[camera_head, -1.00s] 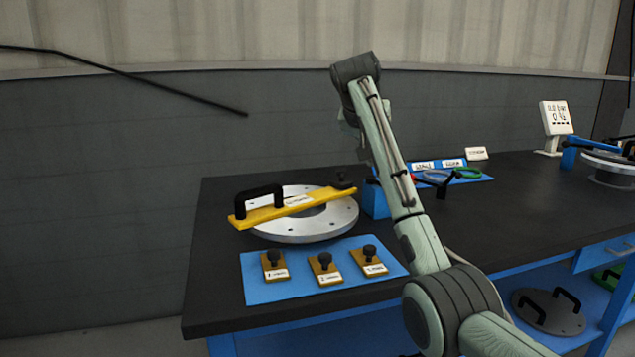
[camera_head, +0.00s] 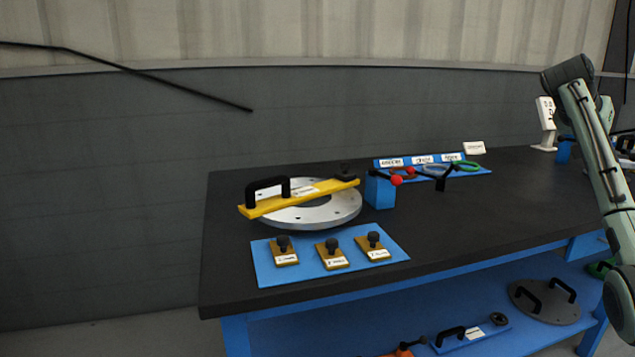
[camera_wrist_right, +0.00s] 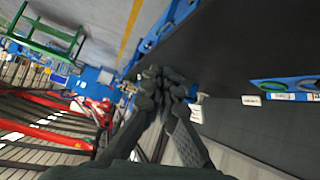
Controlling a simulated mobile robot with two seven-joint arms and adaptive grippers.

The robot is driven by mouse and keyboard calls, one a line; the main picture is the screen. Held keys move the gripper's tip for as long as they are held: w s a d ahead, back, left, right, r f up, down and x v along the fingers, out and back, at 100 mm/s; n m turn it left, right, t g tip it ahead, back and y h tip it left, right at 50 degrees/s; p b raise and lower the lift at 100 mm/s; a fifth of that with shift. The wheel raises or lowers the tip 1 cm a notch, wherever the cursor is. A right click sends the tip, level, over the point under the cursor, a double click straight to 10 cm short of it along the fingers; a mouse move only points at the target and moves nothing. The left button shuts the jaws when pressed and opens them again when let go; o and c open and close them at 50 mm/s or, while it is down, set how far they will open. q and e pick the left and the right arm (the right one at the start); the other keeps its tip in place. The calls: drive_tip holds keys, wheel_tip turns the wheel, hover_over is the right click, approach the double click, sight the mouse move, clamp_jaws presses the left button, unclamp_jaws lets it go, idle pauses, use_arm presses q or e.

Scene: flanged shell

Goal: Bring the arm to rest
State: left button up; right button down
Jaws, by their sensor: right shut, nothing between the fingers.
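My right arm (camera_head: 597,140) stands raised at the right edge of the head view, over the right end of the bench. My right gripper (camera_wrist_right: 166,88) shows in the right wrist view. Its dark fingers are together with nothing between them, and it is clear of the bench top. In the head view the gripper cannot be made out behind the arm. My left gripper is in neither view.
On the black bench (camera_head: 480,218), a yellow bar with a handle (camera_head: 300,198) lies across a silver flange ring (camera_head: 340,210). A blue mat (camera_head: 300,272) holds three knobbed blocks. A blue block (camera_head: 380,192) and colored rings stand behind. The bench middle is clear.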

drive_tip(key=s+d+r+m+g+h, duration=0.1)
drive_tip(key=s+d, duration=0.4)
drive_tip(key=d, duration=0.3)
drive_tip(key=a+f+n+t, duration=0.1)
drive_tip(key=a+f+n, duration=0.25)
drive_tip(key=f, duration=1.15)
drive_tip(key=a+f+n, duration=0.2)
drive_tip(key=f+n, duration=0.2)
drive_tip(key=f, duration=1.1)
drive_tip(key=s+a+f+n+y, duration=0.2)
drive_tip(key=s+a+f+n, duration=0.1)
drive_tip(key=s+f, duration=0.55)
drive_tip(key=s+a+f+n+y, duration=0.15)
drive_tip(key=s+f, duration=0.35)
drive_tip(key=f, duration=0.7)
drive_tip(key=s+a+f+n+y, duration=0.1)
drive_tip(key=s+a+f+n, duration=0.1)
drive_tip(key=s+a+f, duration=0.5)
drive_tip(key=s+f+n+y, duration=0.15)
drive_tip(key=s+f, duration=0.35)
drive_tip(key=s, duration=0.7)
drive_tip(key=s+a+f+m+y, duration=0.1)
drive_tip(key=a+f, duration=0.2)
drive_tip(key=a, duration=0.7)
drive_tip(key=s+a+f+m+g+y, duration=0.1)
drive_tip(key=a+f+y, duration=0.1)
drive_tip(key=a, duration=0.9)
drive_tip(key=shift+f, duration=0.75)
